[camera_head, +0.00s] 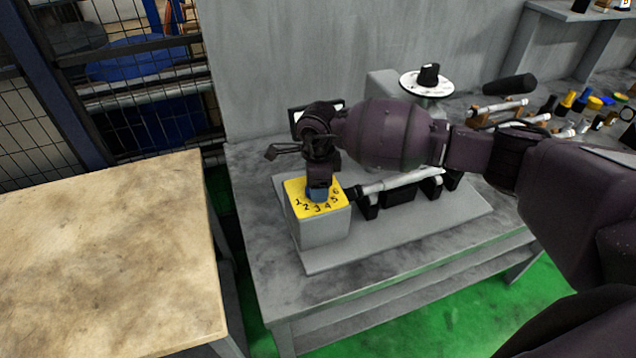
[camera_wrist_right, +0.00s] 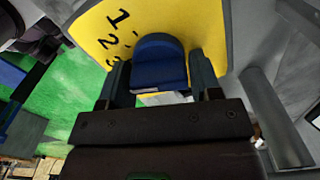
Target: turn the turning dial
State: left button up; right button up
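The turning dial is a blue knob (camera_head: 317,195) on a yellow plate (camera_head: 296,187) with black numbers, on top of a grey box. In the right wrist view the blue knob (camera_wrist_right: 160,62) sits between the two fingers of my right gripper (camera_wrist_right: 161,80), with no clear gap on either side. The right gripper (camera_head: 319,180) comes down on the dial from above and hides part of it and of the plate. Some numbers are hidden in the wrist view. My left gripper is not in view.
The box stands on a grey base plate (camera_head: 400,228) with a metal shaft (camera_head: 405,181), on a grey table (camera_head: 270,270). A white disc with a black knob (camera_head: 428,76) is behind. A beige table (camera_head: 110,260) stands at left, with a mesh fence behind.

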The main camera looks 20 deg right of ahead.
jog(key=c, duration=0.5)
jog(key=shift+m, duration=0.4)
jog(key=shift+s+m, duration=0.1)
jog(key=shift+m, duration=2.3)
jog(key=o, duration=0.9)
notch_tip(320, 180, up, 11)
jog(key=shift+f+b, duration=0.1)
jog(key=shift+b, duration=0.35)
